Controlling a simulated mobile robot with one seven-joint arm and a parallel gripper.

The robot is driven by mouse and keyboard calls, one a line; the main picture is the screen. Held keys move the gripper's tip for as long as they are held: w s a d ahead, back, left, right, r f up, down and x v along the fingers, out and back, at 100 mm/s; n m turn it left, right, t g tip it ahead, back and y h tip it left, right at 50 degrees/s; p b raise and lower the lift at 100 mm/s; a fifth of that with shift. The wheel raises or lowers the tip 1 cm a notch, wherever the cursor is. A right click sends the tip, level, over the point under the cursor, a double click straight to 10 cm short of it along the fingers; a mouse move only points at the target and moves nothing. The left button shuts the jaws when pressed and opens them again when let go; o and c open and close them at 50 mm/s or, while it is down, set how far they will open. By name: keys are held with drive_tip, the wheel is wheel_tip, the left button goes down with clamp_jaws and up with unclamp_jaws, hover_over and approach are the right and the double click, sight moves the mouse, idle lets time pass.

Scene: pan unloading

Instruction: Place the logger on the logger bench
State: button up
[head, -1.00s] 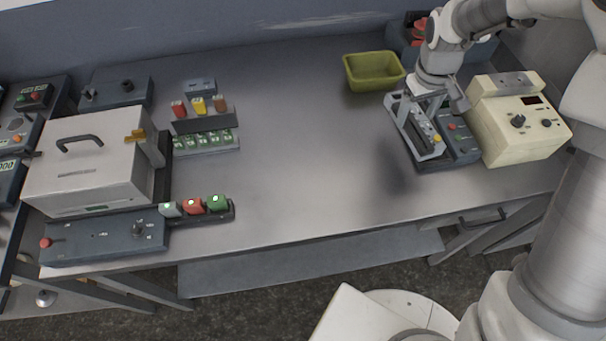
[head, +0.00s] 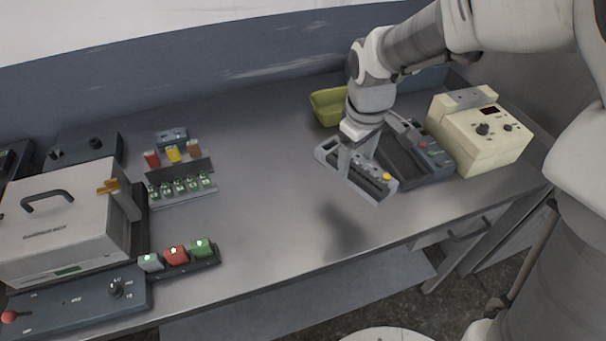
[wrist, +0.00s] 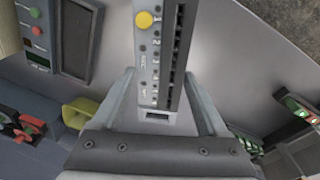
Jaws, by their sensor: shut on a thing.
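The logger (head: 384,189) is a long grey unit with a yellow button and a row of dark slots. My gripper (head: 352,163) is shut on it and points downward. In the wrist view the logger (wrist: 160,60) lies between the two fingers of my gripper (wrist: 160,108), its yellow button at the far end. A dark shadow lies on the grey bench top (head: 270,170) left of and below the logger, which appears held above the surface. No separate spot marked as the logger bench can be made out.
A yellow-green bin (head: 326,106) is behind. Coloured blocks (head: 175,252), a slotted rack (head: 182,190) and a white lidded box (head: 60,225) stand left. The bench middle is clear.

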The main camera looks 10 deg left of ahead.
drive_tip(key=a+f, duration=0.2)
drive_tip(key=a, duration=0.1)
drive_tip(key=s+a+f, duration=0.1)
drive_tip(key=a+f, duration=0.1)
drive_tip(key=a, duration=0.2)
drive_tip(key=a+f, duration=0.2)
drive_tip(key=a, duration=0.1)
drive_tip(key=shift+s+a+f, duration=0.15)
drive_tip(key=shift+s, duration=0.1)
drive_tip(key=shift+f, duration=2.05)
drive_tip(key=shift+f+b, duration=0.1)
drive_tip(key=shift+b, duration=0.25)
drive_tip(key=o, duration=1.5)
drive_tip(key=shift+o, duration=0.2)
wheel_tip(320, 180, up, 12)
drive_tip(key=s+p, duration=0.1)
drive_tip(key=shift+s, duration=0.35)
drive_tip(key=s+d+r+m+t, duration=0.1)
drive_tip(key=s+d+r+m, duration=0.2)
drive_tip(key=d, duration=0.5)
drive_tip(key=s+d+r+m+t, duration=0.1)
drive_tip(key=s+d+r+m, duration=0.3)
drive_tip(key=d, duration=0.4)
drive_tip(key=s+d+r+m+t, duration=0.2)
drive_tip(key=s+d+r+m, duration=0.1)
drive_tip(key=s+d, duration=0.3)
drive_tip(key=shift+d+r, duration=0.6)
drive_tip(key=shift+d, duration=0.5)
